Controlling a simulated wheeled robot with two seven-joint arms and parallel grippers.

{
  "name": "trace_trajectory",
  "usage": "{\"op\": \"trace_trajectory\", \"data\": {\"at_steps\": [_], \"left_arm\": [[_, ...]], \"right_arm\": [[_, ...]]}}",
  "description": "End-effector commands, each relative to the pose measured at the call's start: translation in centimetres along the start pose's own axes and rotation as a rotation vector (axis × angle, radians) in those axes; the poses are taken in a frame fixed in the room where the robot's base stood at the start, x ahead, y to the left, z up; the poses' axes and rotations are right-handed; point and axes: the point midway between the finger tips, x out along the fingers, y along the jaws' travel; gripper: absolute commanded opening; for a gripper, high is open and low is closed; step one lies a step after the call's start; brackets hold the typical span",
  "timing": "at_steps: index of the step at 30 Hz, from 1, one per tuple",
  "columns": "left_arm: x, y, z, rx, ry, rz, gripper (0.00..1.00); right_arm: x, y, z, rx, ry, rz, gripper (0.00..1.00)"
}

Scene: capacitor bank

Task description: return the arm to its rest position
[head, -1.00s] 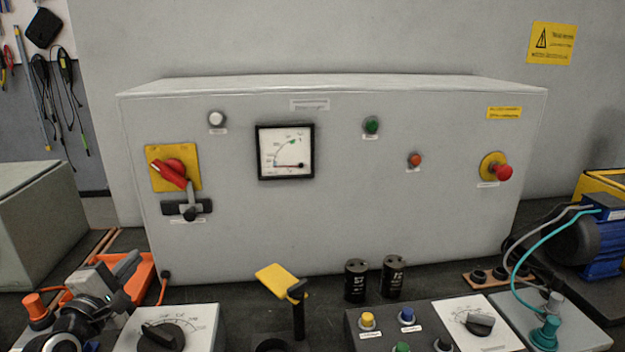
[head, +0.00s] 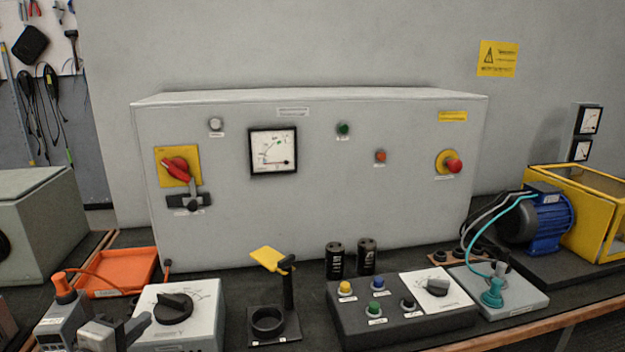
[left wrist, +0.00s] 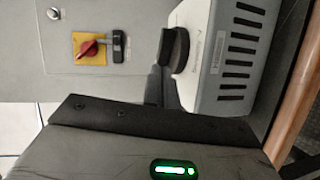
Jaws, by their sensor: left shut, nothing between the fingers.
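My left gripper (head: 118,331) is low at the left of the head view, just left of the white box with the black dial knob (head: 174,305). It is shut and holds nothing. In the left wrist view its dark fingers (left wrist: 163,88) are together, beside the white vented box (left wrist: 237,55); I cannot tell whether they touch it. The grey cabinet (head: 330,210) stands behind, with a red rotary switch (head: 176,168) on a yellow plate and a meter (head: 273,152). My right gripper is not in view.
An orange tray (head: 118,272) lies behind my left gripper. A stand with a yellow-handled tool (head: 270,258), two black capacitors (head: 350,259), a button box (head: 385,326) and a blue motor (head: 545,218) stand to the right. The bench's wooden edge (head: 570,318) runs along the front right.

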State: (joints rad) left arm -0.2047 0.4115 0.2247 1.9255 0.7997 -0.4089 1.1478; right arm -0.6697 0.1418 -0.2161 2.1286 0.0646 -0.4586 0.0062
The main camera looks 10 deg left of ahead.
Motion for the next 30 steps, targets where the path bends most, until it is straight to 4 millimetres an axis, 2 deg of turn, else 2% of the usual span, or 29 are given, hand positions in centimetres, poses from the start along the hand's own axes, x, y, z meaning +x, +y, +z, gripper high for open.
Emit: {"op": "trace_trajectory", "data": {"at_steps": [5, 8, 12, 15, 21, 30], "left_arm": [[-1.7, -3.8, 5.3, 0.255, -0.119, -0.166, 0.0], [-3.6, -6.3, 8.8, 0.448, -0.216, -0.276, 0.0], [-7.4, -9.6, 13.0, 0.745, -0.379, -0.43, 0.0], [-10.3, -11.2, 15.0, 0.927, -0.491, -0.521, 0.0], [-15.4, -12.8, 17.1, 1.192, -0.685, -0.653, 0.0], [-21.3, -13.3, 18.3, 1.423, -0.915, -0.776, 0.0]], "right_arm": [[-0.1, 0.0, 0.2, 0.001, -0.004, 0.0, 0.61], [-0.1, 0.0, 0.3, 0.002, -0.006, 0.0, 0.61], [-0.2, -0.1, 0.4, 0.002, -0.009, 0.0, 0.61], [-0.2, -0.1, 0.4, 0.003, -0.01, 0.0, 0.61], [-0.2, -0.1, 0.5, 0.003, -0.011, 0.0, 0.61], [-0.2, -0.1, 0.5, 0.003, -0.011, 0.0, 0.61]]}}
